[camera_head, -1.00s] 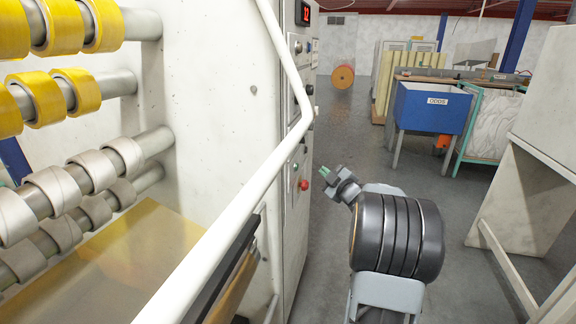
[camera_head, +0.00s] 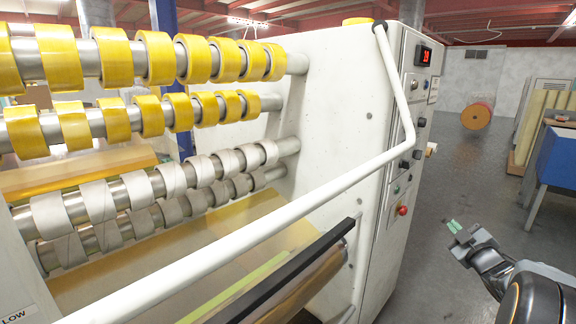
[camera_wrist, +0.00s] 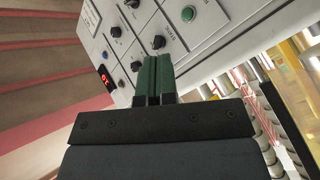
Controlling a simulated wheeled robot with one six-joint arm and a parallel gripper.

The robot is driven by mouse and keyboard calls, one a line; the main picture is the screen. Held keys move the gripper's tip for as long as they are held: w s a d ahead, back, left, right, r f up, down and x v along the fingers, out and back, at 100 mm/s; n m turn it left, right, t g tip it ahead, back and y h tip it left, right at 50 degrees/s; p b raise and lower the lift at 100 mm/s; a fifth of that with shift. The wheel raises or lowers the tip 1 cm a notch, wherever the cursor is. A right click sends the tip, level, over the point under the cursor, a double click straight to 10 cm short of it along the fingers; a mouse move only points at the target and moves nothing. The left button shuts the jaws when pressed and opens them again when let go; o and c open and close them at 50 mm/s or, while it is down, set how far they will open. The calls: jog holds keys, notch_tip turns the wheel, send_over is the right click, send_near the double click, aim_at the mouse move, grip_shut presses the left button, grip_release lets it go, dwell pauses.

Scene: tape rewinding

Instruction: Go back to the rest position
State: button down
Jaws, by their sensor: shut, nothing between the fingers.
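My gripper (camera_head: 454,226) is at the lower right of the head view, beside the control panel end of the machine and apart from it. Its green fingers are shut and empty. In the wrist view the two green fingers (camera_wrist: 156,76) lie together, pointing toward the control panel (camera_wrist: 150,30). The panel shows a green button (camera_wrist: 188,13), several black knobs and a red display (camera_wrist: 106,76). In the head view the panel side also has a red button (camera_head: 403,210).
The rewinding machine carries yellow tape rolls (camera_head: 156,58) and bare cores (camera_head: 172,180) on its shafts. A white rail (camera_head: 240,228) crosses its front. Open grey floor (camera_head: 450,165) lies to the right. A blue bin (camera_head: 558,160) and an orange roll (camera_head: 476,116) stand further back.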

jog(key=s+a+r+m+g+h+p, duration=0.4)
jog(key=a+r+m+g+p, duration=0.3)
jog(key=a+r+p, duration=0.55)
jog(key=s+a+r+m+g+y+p, duration=0.1)
jog(key=s+a+g+y+p, duration=0.3)
jog(key=s+a, duration=1.2)
jog(key=s+m+g+p, duration=0.1)
jog(key=s+g+p, duration=0.2)
jog(key=p, duration=0.3)
jog(key=shift+m+g+p, duration=0.3)
jog(key=shift+g, duration=0.3)
jog(key=shift+w+r, duration=0.1)
dwell(1.6)
